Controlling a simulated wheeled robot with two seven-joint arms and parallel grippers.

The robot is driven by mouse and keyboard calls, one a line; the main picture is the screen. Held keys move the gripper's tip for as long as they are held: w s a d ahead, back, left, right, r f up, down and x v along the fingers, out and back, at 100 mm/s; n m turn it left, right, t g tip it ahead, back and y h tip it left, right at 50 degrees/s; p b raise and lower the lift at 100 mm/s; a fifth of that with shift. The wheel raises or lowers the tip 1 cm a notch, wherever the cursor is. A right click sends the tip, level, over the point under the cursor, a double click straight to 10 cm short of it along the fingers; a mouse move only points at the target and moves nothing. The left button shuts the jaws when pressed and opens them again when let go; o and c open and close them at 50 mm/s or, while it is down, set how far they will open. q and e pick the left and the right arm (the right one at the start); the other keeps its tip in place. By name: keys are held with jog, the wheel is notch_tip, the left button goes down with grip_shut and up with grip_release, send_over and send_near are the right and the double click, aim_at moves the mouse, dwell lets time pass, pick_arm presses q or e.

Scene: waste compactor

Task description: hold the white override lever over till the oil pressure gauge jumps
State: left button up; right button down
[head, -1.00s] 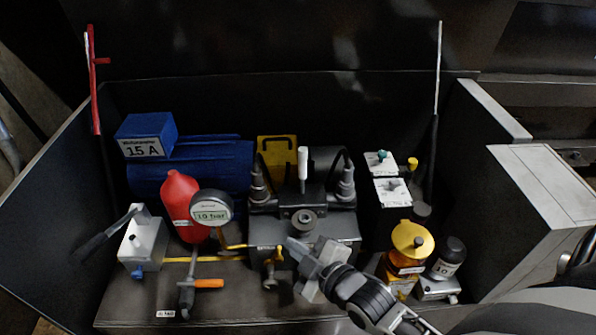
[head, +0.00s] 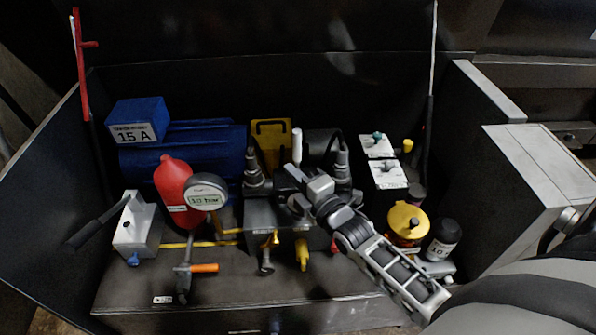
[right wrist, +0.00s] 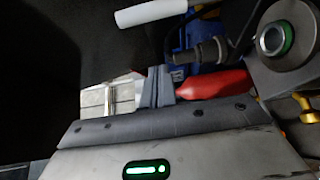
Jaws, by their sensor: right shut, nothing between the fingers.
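The white override lever (head: 297,147) stands roughly upright on the dark valve block, in the middle of the bay. In the right wrist view its white handle (right wrist: 150,12) lies across the top, apart from the fingers. My right gripper (head: 288,179) is shut and empty, in front of the lever and just below its handle. Its fingers (right wrist: 158,86) also show in the right wrist view. The round oil pressure gauge (head: 207,192) has a small display that seems to read 10 bar. My right gripper and forearm hide part of the valve block. My left gripper is not in view.
A red accumulator (head: 174,182) stands left of the gauge, before a blue motor (head: 190,150). A grey pump box with a black handle (head: 138,226) is at left. A yellow-capped filter (head: 407,222) and dark bottle (head: 443,238) stand at right.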

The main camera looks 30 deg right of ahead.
aim_at(297, 154)
jog(key=w, duration=0.8)
jog(key=shift+s+d, duration=0.4)
jog(key=shift+d, duration=0.45)
jog(key=shift+s+d, duration=0.4)
jog(key=shift+d, duration=0.4)
